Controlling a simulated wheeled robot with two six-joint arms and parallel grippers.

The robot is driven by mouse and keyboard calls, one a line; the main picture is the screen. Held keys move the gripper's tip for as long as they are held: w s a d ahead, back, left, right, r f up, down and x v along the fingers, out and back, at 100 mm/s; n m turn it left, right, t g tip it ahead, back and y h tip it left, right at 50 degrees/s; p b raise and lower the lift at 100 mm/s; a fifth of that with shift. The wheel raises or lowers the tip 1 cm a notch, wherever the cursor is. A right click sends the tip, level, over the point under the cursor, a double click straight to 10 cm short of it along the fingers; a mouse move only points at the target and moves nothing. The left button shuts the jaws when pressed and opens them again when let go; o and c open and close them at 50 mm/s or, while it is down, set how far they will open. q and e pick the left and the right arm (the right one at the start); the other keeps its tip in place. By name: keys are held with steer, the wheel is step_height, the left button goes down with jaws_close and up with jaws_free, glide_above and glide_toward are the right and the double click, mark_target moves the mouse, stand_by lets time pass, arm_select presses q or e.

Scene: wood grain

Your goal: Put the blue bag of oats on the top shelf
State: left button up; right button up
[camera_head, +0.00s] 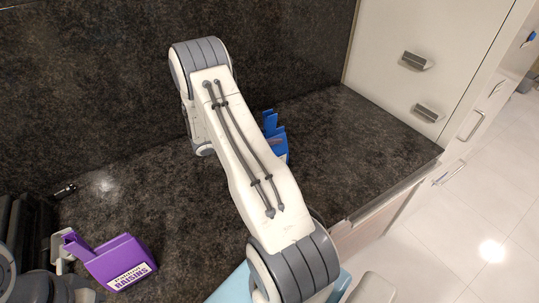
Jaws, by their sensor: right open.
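The blue bag of oats (280,148) stands on the dark counter, behind my right arm. Its blue top shows just right of the arm and the rest is hidden by it. My right gripper (205,149) is open and mostly hidden under the raised, folded arm. A small white part shows left of the arm, apart from the visible part of the bag. At the lower left, a white and grey part by the purple bag may be of my left arm; its jaws cannot be made out. The top shelf is not clearly in view.
A purple bag of raisins (120,262) sits at the lower left of the dark counter (340,150). A dark stone wall rises behind. A cream cabinet (430,50) with handles stands at the upper right. The counter right of the blue bag is clear up to its edge.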

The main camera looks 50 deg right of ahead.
jaws_close()
stand_by(1.3)
